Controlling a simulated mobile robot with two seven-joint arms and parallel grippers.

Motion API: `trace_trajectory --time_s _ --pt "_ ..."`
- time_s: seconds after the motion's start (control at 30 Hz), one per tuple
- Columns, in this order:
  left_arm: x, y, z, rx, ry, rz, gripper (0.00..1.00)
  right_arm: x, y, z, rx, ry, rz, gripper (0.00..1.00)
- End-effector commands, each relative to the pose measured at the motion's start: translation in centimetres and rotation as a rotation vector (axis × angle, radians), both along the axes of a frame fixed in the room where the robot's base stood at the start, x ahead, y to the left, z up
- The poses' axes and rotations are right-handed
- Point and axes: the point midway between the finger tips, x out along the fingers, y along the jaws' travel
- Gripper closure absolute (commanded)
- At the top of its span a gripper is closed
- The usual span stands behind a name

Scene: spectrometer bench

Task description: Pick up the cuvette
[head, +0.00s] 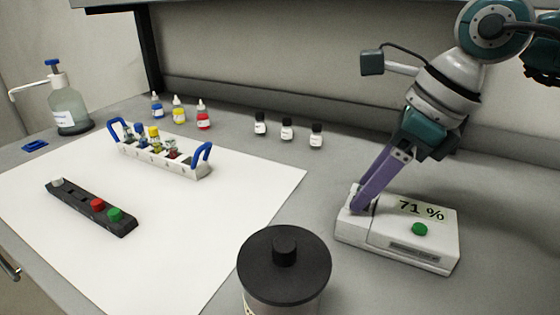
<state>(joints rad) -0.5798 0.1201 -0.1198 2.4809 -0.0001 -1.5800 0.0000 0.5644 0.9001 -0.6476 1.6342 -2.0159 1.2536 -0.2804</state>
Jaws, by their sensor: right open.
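The white spectrometer (385,243) stands on the bench at the right, with a display reading 71 % and a green button (420,229). My right gripper (361,204) reaches down with its purple fingers at the left end of the spectrometer, by the sample well. The gripper is open. The fingers cover the well, so I cannot clearly make out a cuvette there. A white rack (190,168) with blue handles holds several small vessels with coloured tops on the white mat (245,185). My left gripper is not in view.
A black strip (75,206) with white, red and green caps lies on the mat. A dark-lidded jar (283,262) stands at the front. Bare bench lies between mat and spectrometer.

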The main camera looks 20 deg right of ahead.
Motion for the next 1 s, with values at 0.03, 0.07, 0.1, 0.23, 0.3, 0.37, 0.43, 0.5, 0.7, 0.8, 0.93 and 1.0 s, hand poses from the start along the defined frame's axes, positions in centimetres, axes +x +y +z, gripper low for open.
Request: trace_trajectory --time_s 0.03,0.07,0.1,0.23,0.3,0.37,0.43,0.5,0.7,0.8,0.93,1.0 --pt "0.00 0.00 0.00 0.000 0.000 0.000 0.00 0.05 0.12 -0.21 0.001 0.001 0.000 0.45" --pt "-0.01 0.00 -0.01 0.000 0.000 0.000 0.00 0.06 0.13 -0.27 0.000 0.000 0.001 0.45" --pt "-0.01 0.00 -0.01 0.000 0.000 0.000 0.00 0.06 0.12 -0.28 0.000 0.000 0.001 0.45" --pt "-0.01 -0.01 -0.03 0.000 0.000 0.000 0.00 0.06 0.09 -0.26 0.000 0.000 0.001 0.45" --pt "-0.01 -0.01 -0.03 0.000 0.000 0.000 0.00 0.06 0.09 -0.25 0.001 0.000 0.001 0.53" --pt "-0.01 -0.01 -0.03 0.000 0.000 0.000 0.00 0.06 0.09 -0.24 0.001 0.000 0.001 0.60" --pt "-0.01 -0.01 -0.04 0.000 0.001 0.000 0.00 0.06 0.09 -0.23 0.001 0.000 0.001 0.68" --pt "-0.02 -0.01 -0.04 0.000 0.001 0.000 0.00 0.06 0.08 -0.22 0.000 -0.001 0.001 0.75" --pt "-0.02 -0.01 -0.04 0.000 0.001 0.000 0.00 0.06 0.08 -0.21 0.000 -0.001 0.001 0.98" --pt "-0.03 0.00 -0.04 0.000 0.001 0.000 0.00 0.06 0.08 -0.21 0.000 -0.001 0.001 1.00" --pt "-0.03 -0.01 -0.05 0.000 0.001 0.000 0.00 0.07 0.07 -0.21 0.000 -0.001 0.001 1.00" --pt "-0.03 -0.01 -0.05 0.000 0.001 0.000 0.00 0.06 0.07 -0.20 0.000 -0.001 0.001 1.00"
